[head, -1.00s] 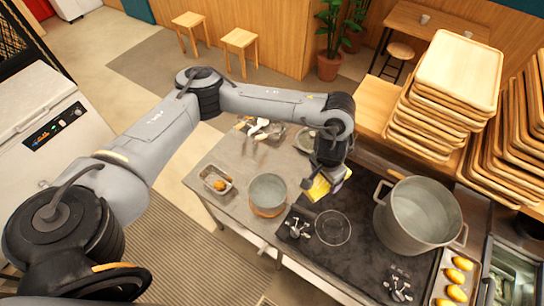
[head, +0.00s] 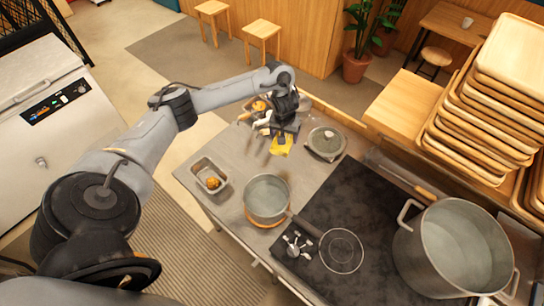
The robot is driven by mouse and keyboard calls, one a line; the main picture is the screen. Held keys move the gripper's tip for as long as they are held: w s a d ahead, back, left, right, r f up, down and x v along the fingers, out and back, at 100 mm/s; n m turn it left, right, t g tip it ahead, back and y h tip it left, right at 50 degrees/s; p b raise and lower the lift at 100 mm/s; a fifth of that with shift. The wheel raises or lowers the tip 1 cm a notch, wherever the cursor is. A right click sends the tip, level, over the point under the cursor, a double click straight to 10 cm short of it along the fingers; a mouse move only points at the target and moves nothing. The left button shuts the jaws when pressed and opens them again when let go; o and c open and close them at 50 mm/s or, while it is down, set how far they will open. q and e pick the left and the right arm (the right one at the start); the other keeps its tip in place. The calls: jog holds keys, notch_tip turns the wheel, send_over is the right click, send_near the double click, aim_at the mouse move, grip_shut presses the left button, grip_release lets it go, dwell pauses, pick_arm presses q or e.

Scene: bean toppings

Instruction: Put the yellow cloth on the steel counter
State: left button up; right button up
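The yellow cloth (head: 281,147) hangs below my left gripper (head: 284,130) in the head view. The gripper appears shut on it, though the fingertips are small and partly hidden by the wrist. The cloth is over the back part of the steel counter (head: 232,158), left of a round plate. I cannot tell whether its lower edge touches the counter. My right gripper is not in view.
On the counter are a small steel tray (head: 209,176), a grey pot (head: 267,197) and the round plate (head: 326,143). Utensils stand behind the gripper. The black cooktop (head: 345,205) and a large pot (head: 455,250) lie to the right. Wooden trays (head: 480,120) are stacked at the right.

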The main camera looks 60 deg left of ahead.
pick_arm(q)
jog(key=f, duration=0.1)
jog(key=s+f, duration=0.1)
jog(key=shift+s+a+f+b, duration=0.1)
jog(key=shift+s+f+b, duration=0.2)
jog(key=shift+f, duration=0.05)
jog(key=b, duration=0.6)
send_near(272, 160)
jog(key=w+d, duration=0.2)
jog(key=d, duration=0.1)
notch_tip(272, 160, down, 5)
jog(key=shift+d+b, duration=0.15)
jog(key=shift+b, duration=0.4)
jog(key=a, duration=0.2)
jog(key=s+a, duration=0.1)
jog(key=a, duration=0.1)
jog(key=shift+s+f+b, duration=0.25)
jog(key=shift+b, duration=0.05)
jog(key=shift+f, duration=0.3)
jog(key=shift+d, duration=0.2)
jog(key=shift+w, duration=0.1)
jog(key=shift+a+f, duration=0.1)
jog(key=shift+f, duration=0.1)
